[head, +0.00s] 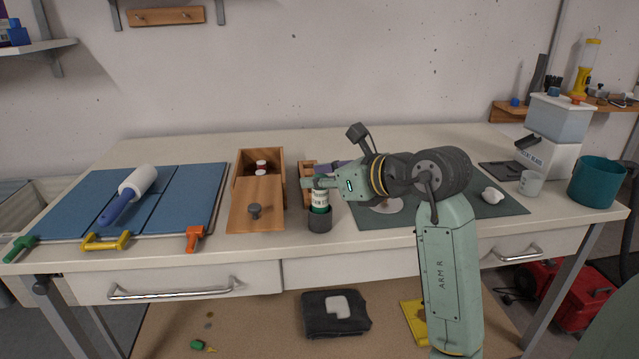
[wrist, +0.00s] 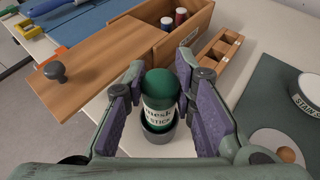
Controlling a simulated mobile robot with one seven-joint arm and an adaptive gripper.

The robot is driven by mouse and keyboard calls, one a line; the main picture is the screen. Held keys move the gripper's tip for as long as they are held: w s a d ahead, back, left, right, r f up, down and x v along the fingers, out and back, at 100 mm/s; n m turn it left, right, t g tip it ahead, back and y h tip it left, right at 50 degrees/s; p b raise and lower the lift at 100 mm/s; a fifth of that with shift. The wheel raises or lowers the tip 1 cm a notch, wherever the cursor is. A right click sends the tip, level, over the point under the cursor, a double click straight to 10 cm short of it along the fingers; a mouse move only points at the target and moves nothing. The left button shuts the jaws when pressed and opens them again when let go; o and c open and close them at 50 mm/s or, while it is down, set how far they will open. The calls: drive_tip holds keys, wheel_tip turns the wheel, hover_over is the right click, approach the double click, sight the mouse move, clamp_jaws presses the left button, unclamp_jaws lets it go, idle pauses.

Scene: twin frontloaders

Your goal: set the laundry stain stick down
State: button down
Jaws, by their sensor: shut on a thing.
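The laundry stain stick (head: 319,197) is upright, with a white label and a green cap that shows in the wrist view (wrist: 159,88). My gripper (head: 318,183) is shut on it near its top, with a purple-padded finger on each side in the wrist view (wrist: 160,100). A small dark grey cup (head: 319,221) stands on the bench directly under the stick, near the front edge. The cup's rim surrounds the stick's lower end in the wrist view (wrist: 158,134). Whether the stick touches the cup's bottom is hidden.
A wooden box (head: 273,158) with a partly slid lid (head: 256,203) holds red and dark spools to the left. A small wooden divided tray (wrist: 216,58) is behind. A dark green mat (head: 510,203) lies to the right. A blue folding board (head: 185,195) is far left.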

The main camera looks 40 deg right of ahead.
drive_tip(key=shift+f, duration=0.7)
drive_tip(key=shift+f, duration=0.2)
drive_tip(key=c, duration=1.3)
unclamp_jaws()
drive_tip(key=shift+c, duration=0.2)
drive_tip(key=shift+r, duration=0.1)
